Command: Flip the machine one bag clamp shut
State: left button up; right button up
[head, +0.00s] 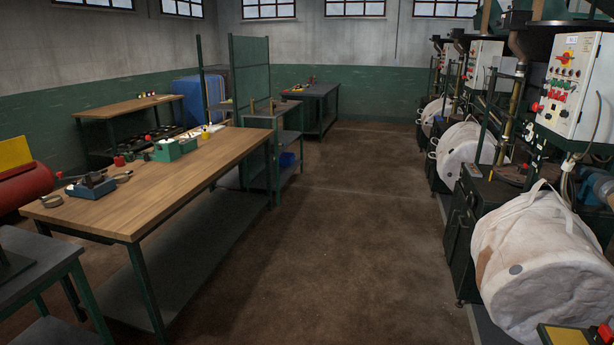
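A row of dark machines runs along the right side. White bulk bags hang on their fronts: a near bag (535,262) at the lower right, a middle bag (462,152) and a far bag (434,116). The near machine's control box (572,85) is light grey with red, green and yellow buttons. I cannot make out which machine is machine one, nor a bag clamp or whether it is open or shut. Neither of my grippers is in view.
The brown floor aisle (345,230) is clear.

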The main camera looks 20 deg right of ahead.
aim_at(524, 148)
jog(key=i+l+z, duration=0.2)
jog(key=i+z, duration=1)
jog(key=i+j+z, duration=0.15)
jog(key=i+z, duration=0.45)
jog(key=z, duration=0.2)
